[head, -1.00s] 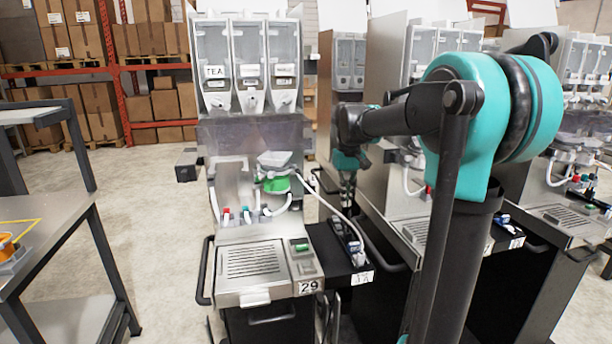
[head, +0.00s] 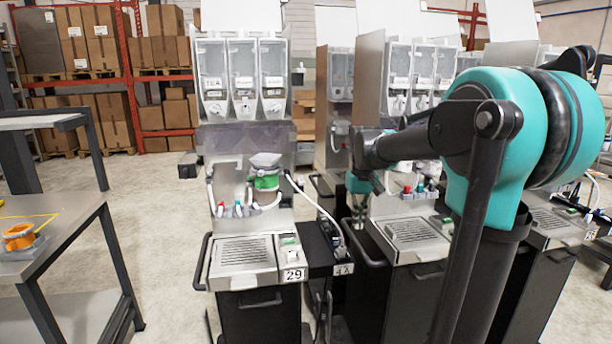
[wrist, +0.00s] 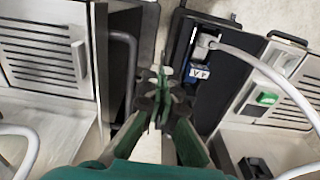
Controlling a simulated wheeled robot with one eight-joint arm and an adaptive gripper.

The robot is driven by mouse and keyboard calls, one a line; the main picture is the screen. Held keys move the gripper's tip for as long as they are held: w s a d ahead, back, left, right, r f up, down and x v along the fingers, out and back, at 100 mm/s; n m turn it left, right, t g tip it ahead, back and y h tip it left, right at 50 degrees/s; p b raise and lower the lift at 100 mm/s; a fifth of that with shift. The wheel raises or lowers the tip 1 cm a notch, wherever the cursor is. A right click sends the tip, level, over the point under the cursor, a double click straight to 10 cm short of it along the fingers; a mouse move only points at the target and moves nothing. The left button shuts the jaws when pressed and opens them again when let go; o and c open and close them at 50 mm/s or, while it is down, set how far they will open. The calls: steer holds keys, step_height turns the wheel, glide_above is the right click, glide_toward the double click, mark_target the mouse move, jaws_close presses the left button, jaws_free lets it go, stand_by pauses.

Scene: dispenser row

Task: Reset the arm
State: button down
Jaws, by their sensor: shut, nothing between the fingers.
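My arm, teal and black, stands at the right of the head view, bent at a high elbow with its forearm reaching left. My gripper (head: 357,215) hangs pointing down between dispenser 29 (head: 245,250) and the dispenser to its right (head: 415,235). In the wrist view my gripper (wrist: 163,82) has its green and black fingers together, with nothing between them. The fingertips are over the gap beside a black side tray (wrist: 208,85), apart from it as far as I can tell. In the head view the arm hides part of the dispensers behind it.
A black handle (wrist: 125,65) is close left of the fingers in the wrist view. A white hose (wrist: 265,75) crosses at right. A metal table (head: 65,235) with an orange item (head: 18,237) stands at left. Open floor (head: 150,215) lies between table and dispenser 29.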

steer(key=s+d+f+m+t, duration=0.1)
steer(key=s+f+t, duration=0.1)
steer(key=s+f, duration=0.7)
steer(key=s+d+f+m+t, duration=0.1)
steer(key=s+d+f, duration=0.1)
steer(key=s+f, duration=0.7)
steer(key=s, duration=0.3)
steer(key=shift+d+f+t, duration=0.2)
steer(key=shift+f+t, duration=0.15)
steer(key=shift+t, duration=0.05)
